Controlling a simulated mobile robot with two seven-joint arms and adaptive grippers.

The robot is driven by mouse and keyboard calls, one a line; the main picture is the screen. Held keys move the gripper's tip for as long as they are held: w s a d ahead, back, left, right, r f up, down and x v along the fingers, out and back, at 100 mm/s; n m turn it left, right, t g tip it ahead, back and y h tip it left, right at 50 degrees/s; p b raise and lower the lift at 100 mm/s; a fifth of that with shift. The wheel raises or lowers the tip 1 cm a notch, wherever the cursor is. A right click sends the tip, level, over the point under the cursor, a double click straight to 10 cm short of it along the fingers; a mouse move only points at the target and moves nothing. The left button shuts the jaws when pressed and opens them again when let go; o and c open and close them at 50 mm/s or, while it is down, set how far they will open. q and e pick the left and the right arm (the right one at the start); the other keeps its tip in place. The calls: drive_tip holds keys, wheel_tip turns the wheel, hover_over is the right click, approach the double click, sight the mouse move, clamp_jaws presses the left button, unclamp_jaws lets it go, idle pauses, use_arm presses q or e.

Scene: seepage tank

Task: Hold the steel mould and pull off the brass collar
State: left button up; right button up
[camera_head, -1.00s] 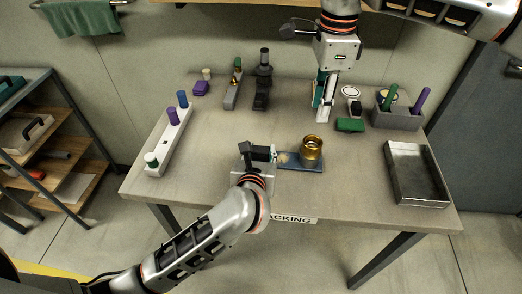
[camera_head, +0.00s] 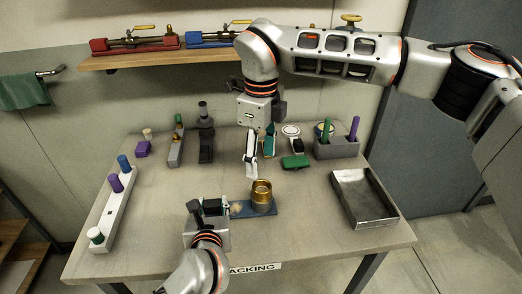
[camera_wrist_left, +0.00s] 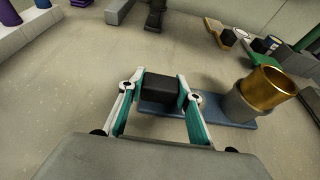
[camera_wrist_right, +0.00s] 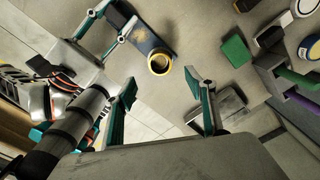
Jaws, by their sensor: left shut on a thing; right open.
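The brass collar (camera_head: 262,190) sits on the grey steel mould (camera_wrist_left: 237,105), which stands upright on the right end of a blue base plate (camera_head: 240,210). The collar is gold and ring-shaped, and it also shows in the left wrist view (camera_wrist_left: 267,87) and right wrist view (camera_wrist_right: 159,63). My left gripper (camera_head: 222,207) is shut on a black block (camera_wrist_left: 160,88) at the left end of the plate. My right gripper (camera_head: 258,165) is open and empty, above the table just behind the collar and apart from it.
A steel tray (camera_head: 388,221) lies at the right. A green block (camera_head: 295,162) and a grey holder (camera_head: 336,150) with green and purple cylinders stand behind. A white rack (camera_head: 112,212) is at the left. The table between rack and plate is clear.

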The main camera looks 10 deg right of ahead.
sight(261, 190)
wheel_tip(261, 190, down, 10)
drive_tip(key=shift+f, duration=0.1)
idle(0.4)
clamp_jaws()
drive_tip(key=shift+r, duration=0.35)
idle(0.8)
